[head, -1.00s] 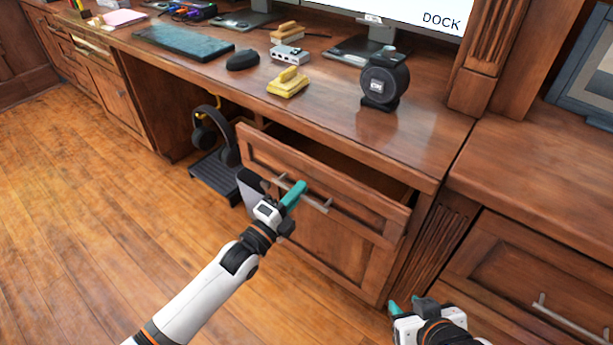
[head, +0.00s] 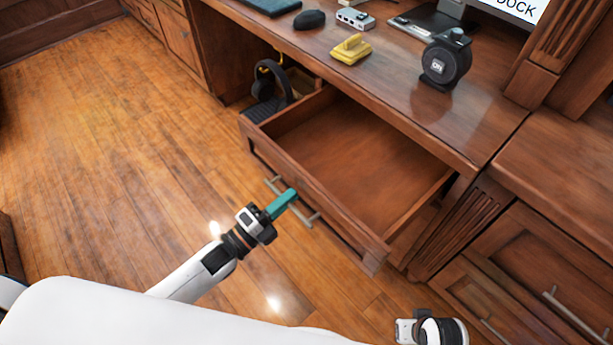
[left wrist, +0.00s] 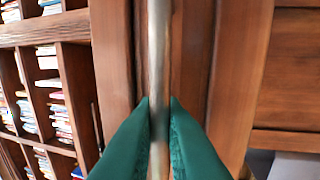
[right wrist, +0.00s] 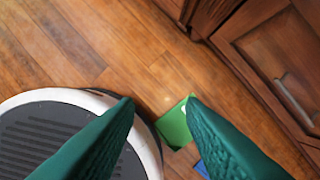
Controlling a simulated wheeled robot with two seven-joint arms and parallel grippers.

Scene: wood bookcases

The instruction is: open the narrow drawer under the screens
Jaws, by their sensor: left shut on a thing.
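The wooden drawer (head: 345,150) under the desk top is pulled well out, and its inside shows bare and empty. Its metal bar handle (head: 306,216) runs along the front; it also shows upright in the left wrist view (left wrist: 158,60). My left gripper (head: 287,200) is shut on this handle, with its teal fingers (left wrist: 160,125) on both sides of the bar. My right gripper (right wrist: 160,105) is open and empty, low over the floor; in the head view only its wrist part shows at the bottom right, and its fingers are hidden.
On the desk stand a black round device (head: 446,62), a yellow object (head: 351,49), a small grey hub (head: 355,18) and a mouse (head: 309,19). Headphones (head: 272,80) hang left of the drawer. A green item (right wrist: 175,124) lies on the floor. Open floor lies left.

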